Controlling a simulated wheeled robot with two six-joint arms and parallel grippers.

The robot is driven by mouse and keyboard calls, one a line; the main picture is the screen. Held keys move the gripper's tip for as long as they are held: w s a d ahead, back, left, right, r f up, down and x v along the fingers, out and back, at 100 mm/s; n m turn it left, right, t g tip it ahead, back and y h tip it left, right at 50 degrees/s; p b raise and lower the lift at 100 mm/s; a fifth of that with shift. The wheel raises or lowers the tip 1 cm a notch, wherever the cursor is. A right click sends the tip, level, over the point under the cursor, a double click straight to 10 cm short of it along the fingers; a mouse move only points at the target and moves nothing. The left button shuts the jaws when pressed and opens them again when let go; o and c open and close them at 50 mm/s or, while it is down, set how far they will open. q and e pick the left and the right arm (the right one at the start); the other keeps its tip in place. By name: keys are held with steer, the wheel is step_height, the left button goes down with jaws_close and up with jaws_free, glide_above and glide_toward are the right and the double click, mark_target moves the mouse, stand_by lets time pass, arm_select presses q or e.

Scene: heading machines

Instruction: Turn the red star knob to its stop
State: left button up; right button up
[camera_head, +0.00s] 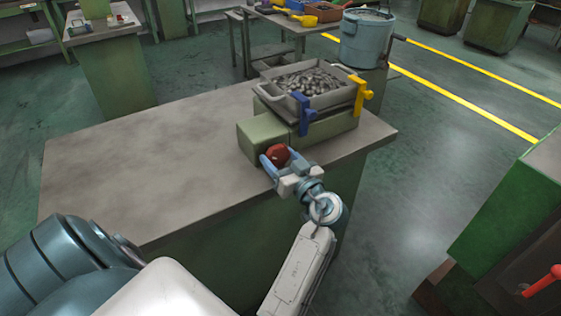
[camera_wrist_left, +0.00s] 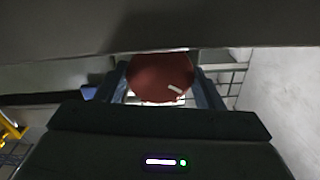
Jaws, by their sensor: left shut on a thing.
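The red star knob (camera_head: 279,153) is on the front face of a green block (camera_head: 262,137) on the table. My left gripper (camera_head: 275,160) is shut on the knob, with a blue finger on either side of it. In the left wrist view the knob (camera_wrist_left: 160,77) sits between the two dark fingers, and a short white mark shows on its lower right. The gripper hides part of the knob and of the block's front. My right gripper does not show.
A grey tray (camera_head: 285,108) of small metal parts stands behind the block, with a blue clamp (camera_head: 303,115) and a yellow clamp (camera_head: 361,94) at its sides. The table top (camera_head: 140,165) is clear on the left. A blue bucket (camera_head: 367,40) stands behind. A green machine with a red handle (camera_head: 543,281) is at right.

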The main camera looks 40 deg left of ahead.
arm_select(q)
steer(key=shift+m, duration=1.5)
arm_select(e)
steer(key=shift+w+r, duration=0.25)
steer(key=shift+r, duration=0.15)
arm_select(q)
steer(key=o, duration=1)
